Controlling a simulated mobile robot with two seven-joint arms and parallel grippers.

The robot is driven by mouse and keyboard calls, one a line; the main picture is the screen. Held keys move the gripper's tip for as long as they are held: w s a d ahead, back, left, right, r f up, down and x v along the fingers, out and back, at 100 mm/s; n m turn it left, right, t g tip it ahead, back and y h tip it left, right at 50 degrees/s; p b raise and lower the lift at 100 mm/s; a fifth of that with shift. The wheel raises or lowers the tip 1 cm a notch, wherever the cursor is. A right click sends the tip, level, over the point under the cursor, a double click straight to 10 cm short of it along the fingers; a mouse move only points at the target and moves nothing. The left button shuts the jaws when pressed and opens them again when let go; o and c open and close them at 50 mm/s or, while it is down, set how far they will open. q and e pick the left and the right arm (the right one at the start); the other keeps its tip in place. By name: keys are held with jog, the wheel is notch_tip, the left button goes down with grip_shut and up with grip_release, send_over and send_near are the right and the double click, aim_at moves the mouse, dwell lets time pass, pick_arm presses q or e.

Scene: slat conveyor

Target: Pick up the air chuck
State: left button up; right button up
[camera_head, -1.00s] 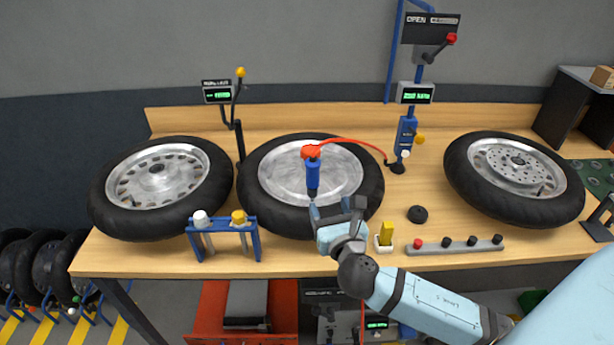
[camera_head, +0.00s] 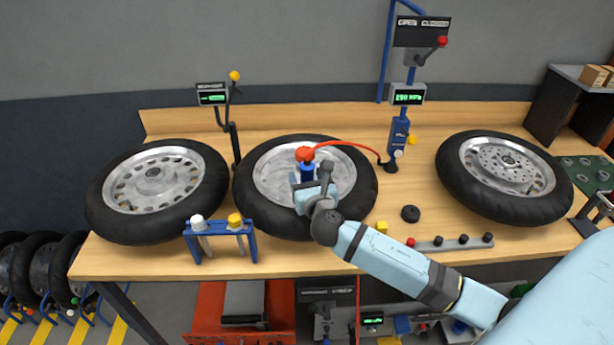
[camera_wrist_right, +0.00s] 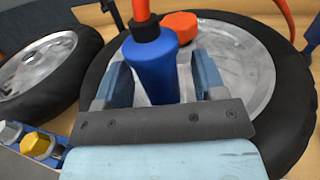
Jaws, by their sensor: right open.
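The air chuck (camera_head: 307,172) has a blue body and an orange-red top with a red hose. It is upright over the middle wheel in the head view, and its lower part is hidden by my right gripper (camera_head: 312,180). In the right wrist view the blue body (camera_wrist_right: 152,70) stands between the two fingers of my right gripper (camera_wrist_right: 165,85). The fingers are open, one on each side of the body, with a gap visible at the left. My left gripper does not show.
The middle wheel (camera_head: 362,188) lies flat under the chuck. Other wheels lie at left (camera_head: 108,222) and right (camera_head: 540,207). A blue stand (camera_head: 222,230) with white and yellow caps is at the front left. The red hose (camera_head: 350,144) runs right to a blue post (camera_head: 398,135).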

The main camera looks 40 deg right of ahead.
jog(key=c, duration=1.1)
jog(key=shift+o, duration=0.2)
jog(key=shift+r, duration=0.1)
